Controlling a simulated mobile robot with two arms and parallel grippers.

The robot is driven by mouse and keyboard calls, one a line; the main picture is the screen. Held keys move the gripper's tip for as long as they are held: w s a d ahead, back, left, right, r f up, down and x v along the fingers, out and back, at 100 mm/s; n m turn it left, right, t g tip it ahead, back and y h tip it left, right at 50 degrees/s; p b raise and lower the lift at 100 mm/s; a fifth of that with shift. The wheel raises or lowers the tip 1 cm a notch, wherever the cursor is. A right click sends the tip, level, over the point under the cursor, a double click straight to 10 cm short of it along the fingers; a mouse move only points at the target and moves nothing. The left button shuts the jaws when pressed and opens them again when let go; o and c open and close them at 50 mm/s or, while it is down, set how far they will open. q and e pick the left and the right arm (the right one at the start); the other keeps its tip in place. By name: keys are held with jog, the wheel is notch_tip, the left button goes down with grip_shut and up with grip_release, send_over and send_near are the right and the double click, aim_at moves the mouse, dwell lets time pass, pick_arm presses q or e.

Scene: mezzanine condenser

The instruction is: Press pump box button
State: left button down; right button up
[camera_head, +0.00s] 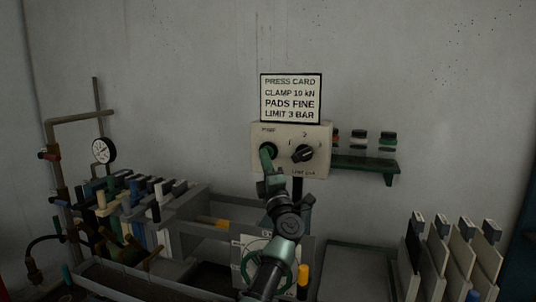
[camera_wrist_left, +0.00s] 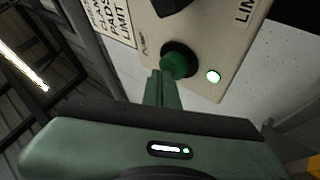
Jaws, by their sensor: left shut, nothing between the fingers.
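The pump box (camera_head: 318,137) is a cream box on the wall under a press card sign. Its round green button (camera_head: 272,149) with a dark collar is at the box's left, partly covered by my gripper. In the left wrist view the button (camera_wrist_left: 181,62) shows just beyond the fingertips. My left gripper (camera_head: 266,152) is shut and empty, its green fingers pointing at the button. The tips overlap the button's edge in the wrist view (camera_wrist_left: 160,78); I cannot tell whether they touch it. A small lamp (camera_wrist_left: 213,76) beside the button is lit.
A black rotary knob (camera_head: 302,153) is right of the button. The press card (camera_head: 291,98) stands above the box. A green shelf (camera_head: 365,164) is to the right. A gauge (camera_head: 103,151) and pipes are at left; racked plates (camera_head: 462,255) stand at lower right.

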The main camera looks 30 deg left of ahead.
pick_arm(q)
jog(key=shift+w+b, duration=0.3)
jog(key=shift+r, duration=0.1)
jog(key=shift+s+d+p, duration=0.2)
jog(key=shift+s+p, duration=0.85)
jog(key=shift+s+d+p, duration=0.25)
jog(key=shift+s+p, duration=0.5)
jog(key=shift+s, duration=0.2)
jog(key=shift+s+d+p, duration=0.2)
jog(key=shift+s+p, duration=0.6)
jog(key=shift+s, duration=0.2)
jog(key=shift+s+d+p, duration=0.25)
jog(key=shift+s+p, duration=0.5)
jog(key=shift+s, duration=0.2)
